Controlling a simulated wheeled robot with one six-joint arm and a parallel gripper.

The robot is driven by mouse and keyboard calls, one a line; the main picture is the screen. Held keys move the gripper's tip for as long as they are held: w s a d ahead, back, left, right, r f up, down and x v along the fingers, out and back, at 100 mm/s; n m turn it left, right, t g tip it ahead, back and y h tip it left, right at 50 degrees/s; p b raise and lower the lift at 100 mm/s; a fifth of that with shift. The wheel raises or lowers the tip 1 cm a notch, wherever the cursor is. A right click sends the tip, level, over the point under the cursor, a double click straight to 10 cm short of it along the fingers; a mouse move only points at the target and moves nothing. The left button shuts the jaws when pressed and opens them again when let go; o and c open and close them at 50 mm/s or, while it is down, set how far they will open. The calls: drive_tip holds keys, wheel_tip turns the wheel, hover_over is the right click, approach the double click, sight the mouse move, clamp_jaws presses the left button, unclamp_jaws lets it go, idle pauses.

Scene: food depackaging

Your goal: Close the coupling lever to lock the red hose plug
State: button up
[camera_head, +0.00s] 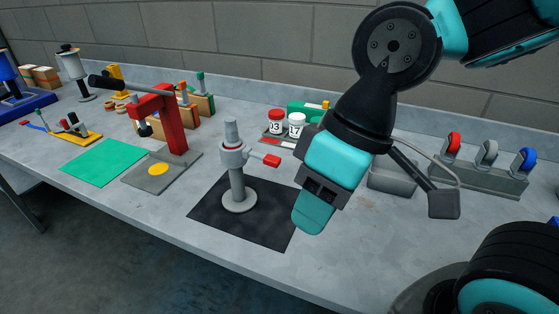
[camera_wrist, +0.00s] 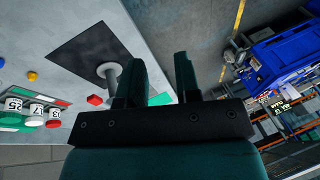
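The grey coupling (camera_head: 234,157) stands upright on a post with a round foot on a black mat. Its lever (camera_head: 272,160) has a red tip and sticks out sideways to the right. A grey cylinder (camera_head: 231,131) rises from the coupling's top. My gripper (camera_head: 314,212) is right of the coupling, apart from the lever. In the wrist view its two fingers (camera_wrist: 165,77) are apart with nothing between them. The post (camera_wrist: 110,72) and the red lever tip (camera_wrist: 95,100) show left of the fingers, partly hidden.
A grey rack (camera_head: 480,174) holds red, grey and blue pieces at the right. The bench front is clear.

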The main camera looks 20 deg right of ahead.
drive_tip(key=shift+w+r+n, duration=0.25)
drive_tip(key=shift+w+n, duration=0.05)
drive_tip(key=shift+w, duration=0.1)
drive_tip(key=c, duration=0.3)
drive_tip(key=w+r+n, duration=0.1)
drive_tip(key=w+n, duration=0.2)
drive_tip(key=w+d+r+n+h+p, duration=0.1)
drive_tip(key=w+n, duration=0.2)
drive_tip(key=w, duration=0.1)
drive_tip(key=w+d+r+n+p, duration=0.1)
drive_tip(key=w+n, duration=0.2)
drive_tip(key=shift+w+r+t+h, duration=0.3)
clamp_jaws()
drive_tip(key=w+d+r+n+h+p, duration=0.1)
drive_tip(key=w+d+r+n, duration=0.1)
drive_tip(key=w+n, duration=0.8)
drive_tip(key=shift+w+d+r+h+p, duration=0.15)
drive_tip(key=shift+w+d+h+p, duration=0.15)
drive_tip(key=shift+h+p, duration=0.1)
